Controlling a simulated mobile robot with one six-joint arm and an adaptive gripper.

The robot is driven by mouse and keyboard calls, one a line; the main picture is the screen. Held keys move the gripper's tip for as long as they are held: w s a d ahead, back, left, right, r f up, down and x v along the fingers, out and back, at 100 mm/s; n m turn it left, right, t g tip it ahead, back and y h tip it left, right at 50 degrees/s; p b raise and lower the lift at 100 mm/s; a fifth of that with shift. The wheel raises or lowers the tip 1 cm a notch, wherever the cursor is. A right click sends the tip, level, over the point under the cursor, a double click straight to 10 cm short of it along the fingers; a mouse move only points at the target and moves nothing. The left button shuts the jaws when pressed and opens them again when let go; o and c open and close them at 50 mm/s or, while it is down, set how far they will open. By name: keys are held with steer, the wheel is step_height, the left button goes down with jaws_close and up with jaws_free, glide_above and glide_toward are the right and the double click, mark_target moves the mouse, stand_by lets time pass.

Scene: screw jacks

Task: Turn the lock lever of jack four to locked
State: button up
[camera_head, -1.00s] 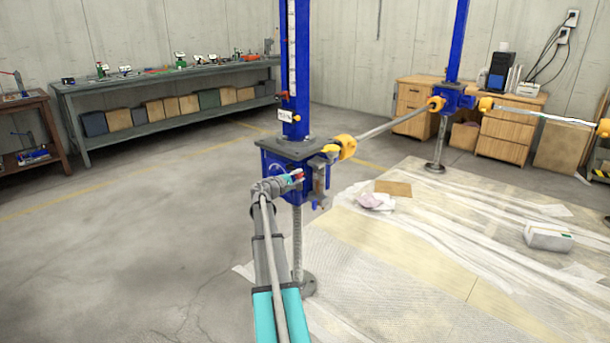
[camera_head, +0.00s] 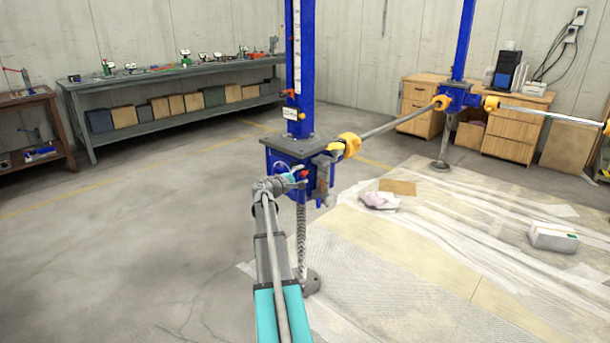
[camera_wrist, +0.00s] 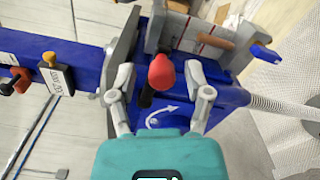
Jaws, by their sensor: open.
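The jack (camera_head: 292,160) in front of me has a blue housing under a tall blue column. Its lever has a red knob (camera_wrist: 162,72) on a dark stem, and a white curved arrow is marked on the blue housing beside it. In the wrist view, my gripper (camera_wrist: 159,80) is open, with one grey finger on each side of the red knob and visible gaps to it. In the head view, my gripper (camera_head: 289,181) is at the near face of the housing, partly hiding the lever. I cannot read which jack number the tag (camera_wrist: 57,72) shows.
A yellow-ended shaft (camera_head: 395,122) runs from this jack to another blue jack (camera_head: 457,97) at the back right. A screw and round foot (camera_head: 308,281) stand below the housing. Plastic sheeting (camera_head: 400,260) covers the floor at right. Bare floor is clear at left.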

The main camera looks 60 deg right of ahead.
steer(key=v, duration=1.1)
steer(key=shift+s, duration=0.15)
stand_by(0.3)
steer(key=w+a+f+m+t+y, duration=0.1)
steer(key=w+a+f+y, duration=0.3)
steer(key=a, duration=0.8)
steer(key=a+f+m+t+y, duration=0.15)
steer(key=a+f, duration=0.35)
steer(key=a, duration=0.7)
steer(key=w+a+f+t+y, duration=0.2)
steer(key=a+f+y, duration=0.25)
steer(key=a, duration=0.65)
steer(key=s+a+f+y, duration=0.2)
steer(key=a+y, duration=0.1)
steer(key=a, duration=0.7)
steer(key=s+a+f+n+y, duration=0.1)
steer(key=s+a+y, duration=0.15)
steer(key=a, duration=0.75)
steer(key=s+a+f+y, duration=0.2)
steer(key=s+a, duration=0.1)
steer(key=a, duration=0.7)
step_height(320, 180, up, 27)
steer(key=p, duration=2.7)
steer(key=shift+w+g, duration=0.2)
steer(key=shift+g, duration=0.15)
steer(key=shift+f, duration=0.1)
